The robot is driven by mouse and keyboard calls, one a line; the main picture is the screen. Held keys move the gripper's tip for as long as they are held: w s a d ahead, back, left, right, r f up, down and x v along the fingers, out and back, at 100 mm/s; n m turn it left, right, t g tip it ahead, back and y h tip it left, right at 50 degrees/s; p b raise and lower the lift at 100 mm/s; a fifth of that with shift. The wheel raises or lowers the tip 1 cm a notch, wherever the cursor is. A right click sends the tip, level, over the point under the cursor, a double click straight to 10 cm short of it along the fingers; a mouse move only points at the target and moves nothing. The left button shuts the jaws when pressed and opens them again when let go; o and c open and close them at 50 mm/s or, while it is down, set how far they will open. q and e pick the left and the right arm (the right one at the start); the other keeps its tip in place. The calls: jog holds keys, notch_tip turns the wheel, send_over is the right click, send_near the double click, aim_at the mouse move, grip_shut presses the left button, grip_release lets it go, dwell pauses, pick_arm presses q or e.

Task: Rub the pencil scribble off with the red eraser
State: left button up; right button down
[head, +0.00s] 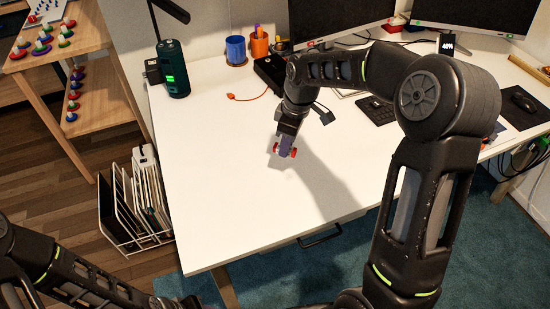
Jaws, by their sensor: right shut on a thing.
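My right gripper (285,148) points down over the white desk (225,180), left of the keyboard, at or just above the surface. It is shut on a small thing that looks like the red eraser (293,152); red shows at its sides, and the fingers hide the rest. I cannot tell whether the eraser touches the desk. I cannot make out the pencil scribble; the gripper or its shadow may cover it. My left arm shows at the lower left, but its gripper is out of view.
Behind the gripper are a black box (268,70), an orange cable (245,98), a blue cup (235,50) and an orange cup (259,47). A dark green device (174,70) stands back left. A keyboard (376,110) lies right. The desk's front left is clear.

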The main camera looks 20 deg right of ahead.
jog(key=shift+a, duration=0.1)
jog(key=a+m+h, duration=0.1)
jog(key=a+m, duration=0.7)
jog(key=m, duration=0.1)
jog(key=shift+s+r+t, duration=0.2)
jog(key=shift+r+t, duration=0.1)
jog(key=shift+r, duration=0.1)
